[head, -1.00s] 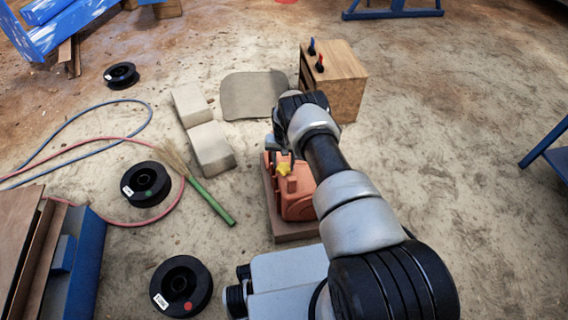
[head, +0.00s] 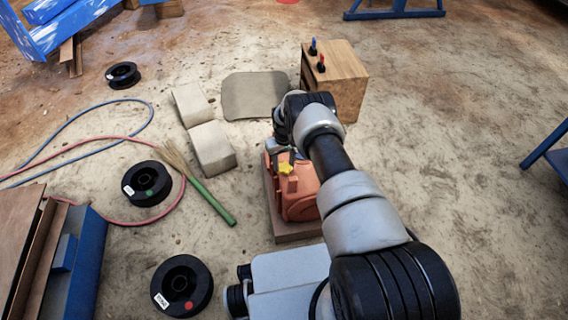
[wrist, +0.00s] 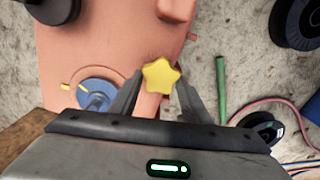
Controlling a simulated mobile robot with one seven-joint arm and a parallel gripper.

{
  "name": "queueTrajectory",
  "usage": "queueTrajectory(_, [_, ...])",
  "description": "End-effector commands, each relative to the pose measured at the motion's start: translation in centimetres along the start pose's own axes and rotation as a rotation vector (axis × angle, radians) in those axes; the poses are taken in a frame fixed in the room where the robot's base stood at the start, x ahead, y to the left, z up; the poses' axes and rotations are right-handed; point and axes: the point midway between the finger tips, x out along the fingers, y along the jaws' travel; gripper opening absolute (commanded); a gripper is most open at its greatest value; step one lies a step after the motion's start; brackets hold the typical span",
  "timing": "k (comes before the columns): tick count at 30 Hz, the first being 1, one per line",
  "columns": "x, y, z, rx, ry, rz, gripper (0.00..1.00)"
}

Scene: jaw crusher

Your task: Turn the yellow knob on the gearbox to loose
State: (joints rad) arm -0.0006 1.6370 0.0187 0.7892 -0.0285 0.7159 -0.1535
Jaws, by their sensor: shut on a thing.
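The orange gearbox (head: 300,203) stands on a brown base on the floor in the head view, partly hidden by my arm. It also fills the upper left of the wrist view (wrist: 100,45). The star-shaped yellow knob (wrist: 161,76) is on the gearbox near its edge; it shows in the head view (head: 286,168) too. My gripper (wrist: 160,82) is at the knob, with one finger on each side, shut on it. A blue round dial (wrist: 97,93) with a yellow mark beside it sits on the gearbox, left of the knob.
A wooden box (head: 347,85) with a blue and a red-topped switch stands behind the gearbox. A green-handled broom (head: 212,200), pale blocks (head: 211,148), black spools (head: 147,184) and hoses lie to the left. The floor at right is mostly clear.

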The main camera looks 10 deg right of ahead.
Motion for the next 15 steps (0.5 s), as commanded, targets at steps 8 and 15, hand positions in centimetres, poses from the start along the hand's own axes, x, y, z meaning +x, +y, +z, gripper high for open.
queueTrajectory(8, [-0.04, 0.03, -0.06, 0.001, 0.002, 0.000, 0.21])
queueTrajectory(15, [-0.03, 0.02, -0.04, 0.001, 0.001, 0.000, 0.62])
